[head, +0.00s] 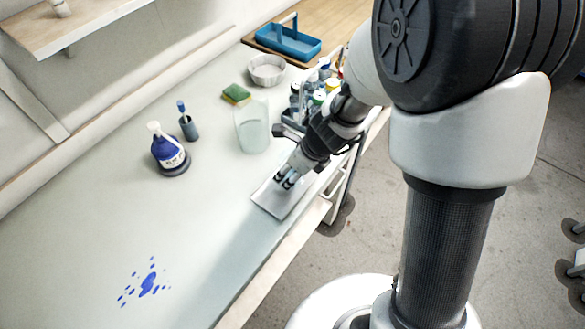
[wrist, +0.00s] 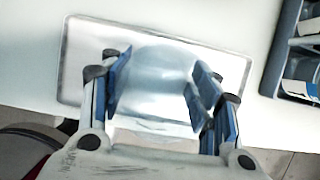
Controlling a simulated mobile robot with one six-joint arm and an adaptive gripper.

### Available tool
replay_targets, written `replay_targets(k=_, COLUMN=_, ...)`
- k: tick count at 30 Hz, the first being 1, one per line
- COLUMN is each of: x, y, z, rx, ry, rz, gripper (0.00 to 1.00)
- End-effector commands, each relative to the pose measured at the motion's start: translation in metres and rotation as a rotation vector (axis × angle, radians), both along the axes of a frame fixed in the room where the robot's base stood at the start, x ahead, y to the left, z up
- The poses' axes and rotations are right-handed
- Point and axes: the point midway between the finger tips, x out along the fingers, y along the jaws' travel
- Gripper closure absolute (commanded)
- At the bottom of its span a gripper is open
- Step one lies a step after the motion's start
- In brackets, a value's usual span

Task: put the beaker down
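My gripper (head: 288,180) is low over a flat, pale metal tray (head: 268,204) near the front edge of the bench. In the wrist view, the blue-padded fingers (wrist: 160,90) stand apart on either side of a clear, rounded beaker (wrist: 160,62), which fills the gap between them. The same tray (wrist: 76,50) lies behind it. The beaker is see-through and faint, and I cannot make it out in the head view. I cannot tell whether its base touches the tray.
A large clear vessel (head: 252,128) stands behind the tray. Blue spill (head: 148,284) marks the near left.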

Motion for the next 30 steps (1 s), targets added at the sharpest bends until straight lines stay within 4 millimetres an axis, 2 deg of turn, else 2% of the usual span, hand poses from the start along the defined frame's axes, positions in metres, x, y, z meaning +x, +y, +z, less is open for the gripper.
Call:
replay_targets(k=6, x=0.000, y=0.000, z=0.000, rx=0.000, ry=0.000, rz=0.000, gripper=0.28)
replay_targets(k=17, x=0.000, y=0.000, z=0.004, rx=0.000, ry=0.000, rz=0.000, gripper=0.28)
replay_targets(k=20, x=-0.002, y=-0.003, z=0.015, rx=0.000, ry=-0.001, rz=-0.001, gripper=0.28)
replay_targets(k=30, x=-0.018, y=-0.024, z=0.083, rx=0.001, ry=-0.002, rz=-0.002, gripper=0.28)
